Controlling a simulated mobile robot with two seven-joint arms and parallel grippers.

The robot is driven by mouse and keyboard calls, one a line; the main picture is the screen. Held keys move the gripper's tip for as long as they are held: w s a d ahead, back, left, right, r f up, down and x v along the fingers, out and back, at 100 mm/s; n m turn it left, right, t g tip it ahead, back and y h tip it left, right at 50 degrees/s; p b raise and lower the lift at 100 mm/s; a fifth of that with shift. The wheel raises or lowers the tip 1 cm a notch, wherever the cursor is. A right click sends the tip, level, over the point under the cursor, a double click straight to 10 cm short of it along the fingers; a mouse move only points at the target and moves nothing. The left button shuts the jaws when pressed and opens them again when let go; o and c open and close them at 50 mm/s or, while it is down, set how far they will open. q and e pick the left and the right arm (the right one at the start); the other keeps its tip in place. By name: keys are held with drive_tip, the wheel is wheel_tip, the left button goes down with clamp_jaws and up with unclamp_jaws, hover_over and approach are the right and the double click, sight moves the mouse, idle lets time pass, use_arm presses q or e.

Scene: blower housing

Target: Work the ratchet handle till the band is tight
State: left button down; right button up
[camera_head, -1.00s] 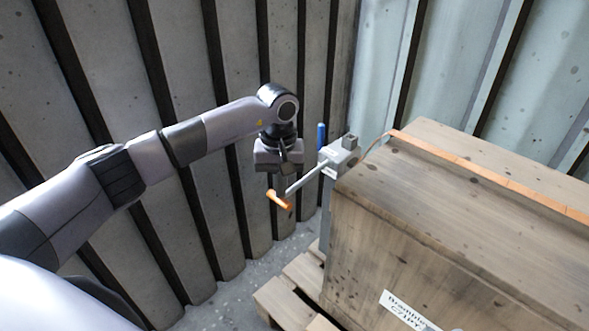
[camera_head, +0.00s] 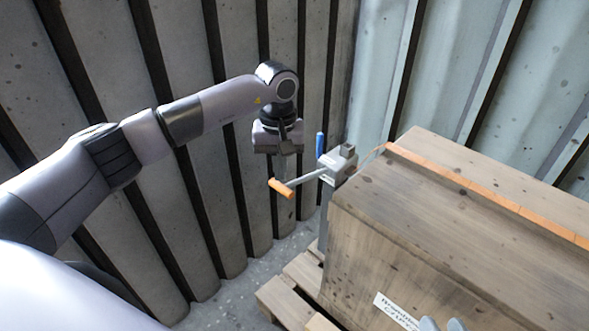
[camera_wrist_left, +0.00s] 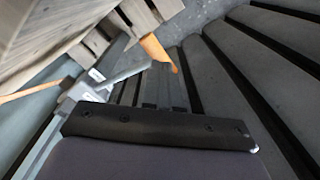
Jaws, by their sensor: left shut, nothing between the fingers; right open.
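The ratchet (camera_head: 341,163) is a grey block on a post at the crate's left corner. Its lever (camera_head: 306,178) points left and slightly down, ending in an orange handle grip (camera_head: 281,188). In the left wrist view the grip (camera_wrist_left: 156,50) lies beyond my gripper's dark edge. An orange band (camera_head: 470,187) runs from the ratchet over the wooden crate (camera_head: 400,215). My left gripper (camera_head: 282,176) is shut and empty, pointing down just above the grip; contact cannot be told. My right gripper (camera_head: 441,324) shows only its fingertips at the bottom edge, in front of the crate; it is open.
A blue upright handle (camera_head: 320,145) stands beside the ratchet. The crate rests on a wooden pallet (camera_head: 285,300). Ribbed walls (camera_head: 225,110) close in behind and to the left. Bare floor (camera_head: 235,290) shows left of the pallet.

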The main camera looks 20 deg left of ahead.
sight(281, 185)
use_arm(q)
drive_tip(key=shift+f, duration=0.1)
wheel_tip(281, 185, down, 6)
drive_tip(key=b, duration=0.4)
drive_tip(key=shift+f, duration=0.15)
drive_tip(key=shift+r+p, duration=0.35)
drive_tip(key=shift+r, duration=0.05)
wheel_tip(281, 185, up, 5)
drive_tip(key=p, duration=0.4)
drive_tip(key=shift+r, duration=0.35)
use_arm(e)
drive_tip(key=d+f, duration=0.1)
drive_tip(key=f+h, duration=0.1)
drive_tip(key=f, duration=0.1)
drive_tip(key=d+f+h, duration=0.1)
drive_tip(key=shift+s+d+f+g, duration=0.3)
drive_tip(key=shift+s+f+g, duration=0.05)
drive_tip(key=shift+s+g, duration=0.05)
